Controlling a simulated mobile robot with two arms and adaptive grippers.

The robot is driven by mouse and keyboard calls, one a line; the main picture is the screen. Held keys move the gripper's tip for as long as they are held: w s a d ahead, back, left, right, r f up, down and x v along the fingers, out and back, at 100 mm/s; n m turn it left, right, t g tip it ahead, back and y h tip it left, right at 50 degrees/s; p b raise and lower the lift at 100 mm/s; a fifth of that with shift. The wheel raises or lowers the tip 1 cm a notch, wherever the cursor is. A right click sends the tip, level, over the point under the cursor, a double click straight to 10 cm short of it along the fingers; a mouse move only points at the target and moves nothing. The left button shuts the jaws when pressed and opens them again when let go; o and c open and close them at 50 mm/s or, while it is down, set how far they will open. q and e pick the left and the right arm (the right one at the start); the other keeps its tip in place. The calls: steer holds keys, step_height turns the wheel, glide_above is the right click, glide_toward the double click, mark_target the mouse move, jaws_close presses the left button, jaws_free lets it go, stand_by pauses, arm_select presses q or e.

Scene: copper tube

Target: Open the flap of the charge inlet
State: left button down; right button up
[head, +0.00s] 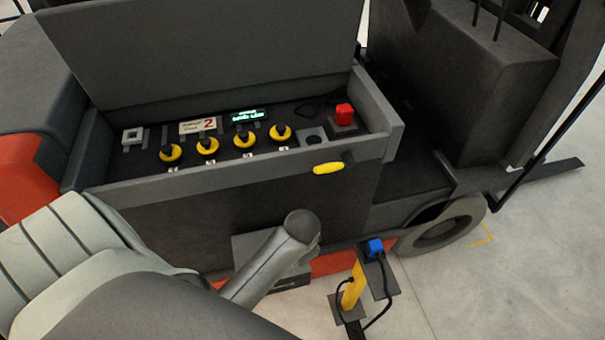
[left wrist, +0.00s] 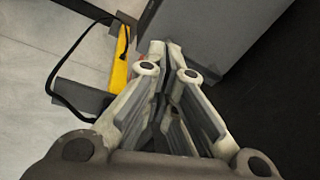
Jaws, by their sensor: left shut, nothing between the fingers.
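A grey box-like fitting (head: 250,243) sits low on the side of the dark vehicle, partly hidden behind my left arm. It may be the charge inlet; its flap cannot be made out clearly. In the left wrist view my left gripper (left wrist: 165,48) is shut and empty, its fingertips beside the edge of a grey panel (left wrist: 205,35). Whether they touch it I cannot tell. In the head view my left arm covers most of this gripper. My right gripper is not in view.
A yellow post (head: 353,285) with a blue plug (head: 375,247) and black cable stands just right of my left arm. The vehicle's raised lid (head: 200,50) exposes yellow knobs (head: 207,146) and a red button (head: 344,112). Pale floor (head: 500,290) is clear at right.

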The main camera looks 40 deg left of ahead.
arm_select(q)
steer(key=w+r+m+g+y+p, duration=0.1)
steer(key=w+r+m+g, duration=0.3)
steer(key=w+r, duration=0.8)
steer(key=x, duration=0.7)
steer(key=w+b+x, duration=0.1)
steer(key=x, duration=1.2)
steer(key=shift+w+a+f+b, duration=0.25)
steer(key=shift+f+b, duration=0.05)
steer(key=shift+f, duration=0.25)
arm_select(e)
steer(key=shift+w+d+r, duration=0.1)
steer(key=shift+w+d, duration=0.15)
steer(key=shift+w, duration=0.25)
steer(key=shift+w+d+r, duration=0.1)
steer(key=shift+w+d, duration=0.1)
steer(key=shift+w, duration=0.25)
arm_select(q)
steer(key=shift+w, duration=0.1)
